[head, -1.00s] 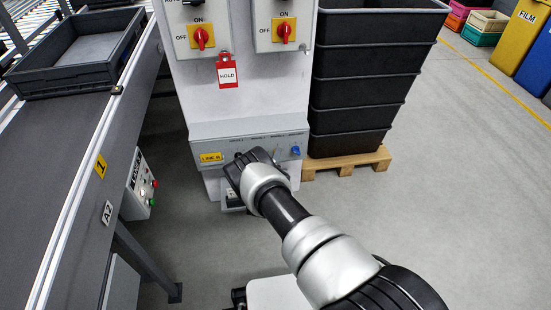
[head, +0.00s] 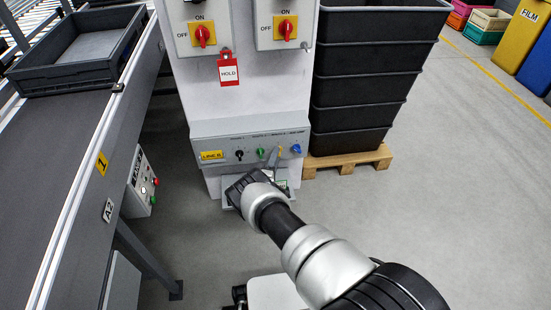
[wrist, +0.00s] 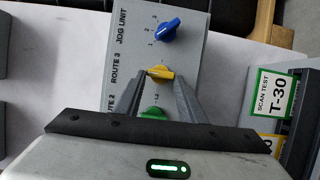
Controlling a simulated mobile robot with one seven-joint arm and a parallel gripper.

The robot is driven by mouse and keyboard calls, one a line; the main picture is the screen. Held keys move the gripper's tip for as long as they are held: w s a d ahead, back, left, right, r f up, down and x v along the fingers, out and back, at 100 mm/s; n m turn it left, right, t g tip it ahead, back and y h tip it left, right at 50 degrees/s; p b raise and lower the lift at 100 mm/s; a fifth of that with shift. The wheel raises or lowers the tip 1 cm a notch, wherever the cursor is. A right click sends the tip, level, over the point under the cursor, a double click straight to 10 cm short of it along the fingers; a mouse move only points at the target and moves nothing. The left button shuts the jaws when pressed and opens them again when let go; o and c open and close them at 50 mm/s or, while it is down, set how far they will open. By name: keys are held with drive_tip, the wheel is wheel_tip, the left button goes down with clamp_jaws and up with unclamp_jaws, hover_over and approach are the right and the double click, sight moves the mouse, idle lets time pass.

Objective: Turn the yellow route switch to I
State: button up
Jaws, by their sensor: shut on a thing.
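The yellow route switch (wrist: 160,73) is a small knob on the grey panel, beside the label ROUTE 3. It also shows in the head view (head: 280,150), between the green and blue knobs. My gripper (wrist: 159,77) has its two fingers on either side of the yellow knob and is shut on it. The knob's handle lies roughly across the panel in the wrist view. Its position marks are too small or covered to read.
The green knob (wrist: 153,112) sits close by, between the fingers' lower parts. The blue JOG UNIT knob (wrist: 164,29) is on the other side. A black knob (head: 239,155) is farther left. Dark stacked crates (head: 355,90) stand right of the cabinet.

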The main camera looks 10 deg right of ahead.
drive_tip(key=shift+d, duration=0.15)
drive_tip(key=o, duration=1)
drive_tip(key=shift+o, duration=0.2)
drive_tip(key=p+v, duration=0.3)
drive_tip(key=v, duration=1.4)
drive_tip(key=shift+s+p, duration=0.25)
drive_tip(key=shift+p, duration=0.1)
